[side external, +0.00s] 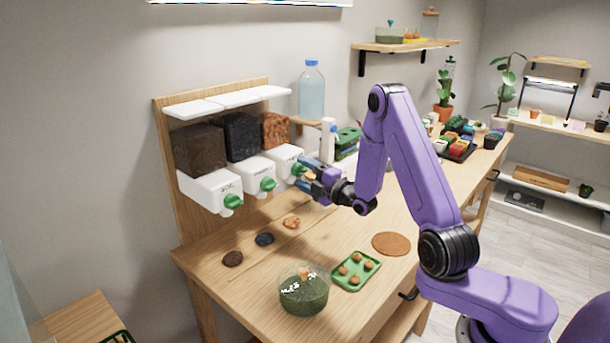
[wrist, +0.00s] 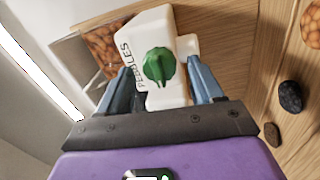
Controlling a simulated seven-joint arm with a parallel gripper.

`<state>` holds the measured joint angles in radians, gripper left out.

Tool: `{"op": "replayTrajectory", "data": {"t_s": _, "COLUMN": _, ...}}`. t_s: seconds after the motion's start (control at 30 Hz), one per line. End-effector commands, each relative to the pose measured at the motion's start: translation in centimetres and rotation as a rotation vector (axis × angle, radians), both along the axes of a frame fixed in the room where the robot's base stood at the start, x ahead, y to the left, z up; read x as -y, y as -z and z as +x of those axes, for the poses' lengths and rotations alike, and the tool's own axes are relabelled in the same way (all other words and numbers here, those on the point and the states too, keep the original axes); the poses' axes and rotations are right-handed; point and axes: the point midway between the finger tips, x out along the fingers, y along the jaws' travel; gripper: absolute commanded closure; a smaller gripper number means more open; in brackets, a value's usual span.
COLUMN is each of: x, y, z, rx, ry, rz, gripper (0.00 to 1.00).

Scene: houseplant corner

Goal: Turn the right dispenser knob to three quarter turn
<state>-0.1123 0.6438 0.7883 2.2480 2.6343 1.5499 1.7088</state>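The right dispenser is a white box (side external: 283,158) with orange pebbles above it. In the wrist view its white front (wrist: 146,35) reads "PEBBLES". Its green knob (wrist: 159,66) is in the middle of the wrist view, with its ridge running roughly up and down the picture. It also shows in the side view (side external: 298,169), close to the fingers. My gripper (wrist: 158,76) is open, with one blue finger on each side of the knob and visible gaps between. In the side view my gripper (side external: 307,174) is right at the dispenser front.
Two more dispensers with green knobs (side external: 232,202) (side external: 267,184) stand to the left. A glass terrarium (side external: 304,292) and green tray (side external: 345,284) stand nearer the front.

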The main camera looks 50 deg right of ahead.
Motion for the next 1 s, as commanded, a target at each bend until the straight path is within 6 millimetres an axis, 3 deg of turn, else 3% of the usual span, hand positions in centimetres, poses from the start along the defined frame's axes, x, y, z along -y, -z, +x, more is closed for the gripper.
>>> {"op": "replayTrajectory", "data": {"t_s": 0.27, "x": 0.1, "y": 0.2, "z": -1.3, "rx": -0.003, "ry": 0.003, "rz": 0.000, "gripper": 0.34}}
{"op": "replayTrajectory", "data": {"t_s": 0.67, "x": -0.1, "y": 0.7, "z": -9.1, "rx": -0.003, "ry": 0.006, "rz": 0.006, "gripper": 0.34}}
{"op": "replayTrajectory", "data": {"t_s": 1.0, "x": -0.2, "y": 0.8, "z": -10.9, "rx": -0.001, "ry": 0.002, "rz": 0.000, "gripper": 0.34}}
